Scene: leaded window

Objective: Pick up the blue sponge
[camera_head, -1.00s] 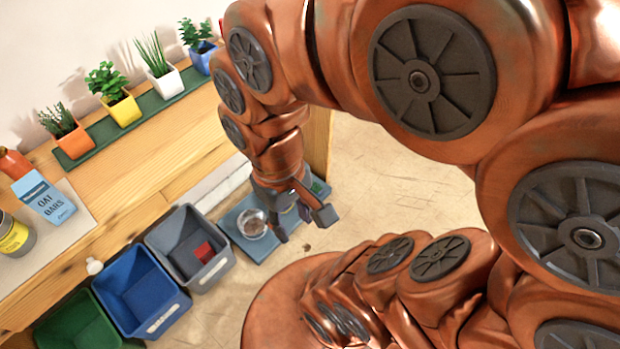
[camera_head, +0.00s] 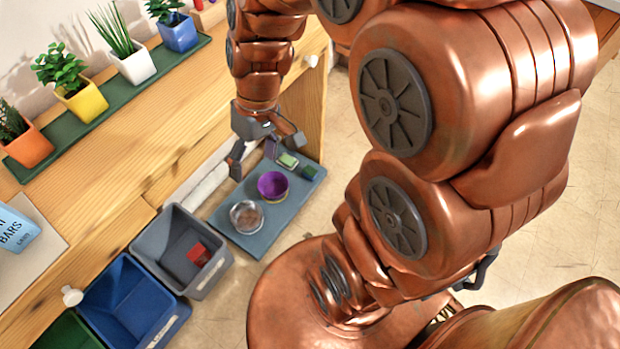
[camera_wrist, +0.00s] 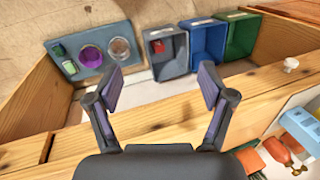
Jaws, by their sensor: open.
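I cannot make out a blue sponge in either view. My gripper (camera_head: 264,152) is open and empty, above the far end of a blue-grey mat (camera_head: 226,215) beside the wooden counter. Its two spread fingers with purple pads also show in the wrist view (camera_wrist: 162,86). On the mat are a pale green block (camera_head: 287,160), a dark green block (camera_head: 309,172), a purple bowl (camera_head: 272,186) and a clear bowl with brown contents (camera_head: 247,217). The mat also shows in the wrist view (camera_wrist: 83,72), beyond the fingers. My arm hides part of the scene.
A grey bin (camera_head: 150,245) holding a red block (camera_head: 199,254), a blue bin (camera_head: 125,292) and a green bin (camera_head: 68,332) stand beside the mat. The wooden counter (camera_head: 130,160) carries potted plants on a green tray (camera_head: 105,112). Open floor lies right of the mat.

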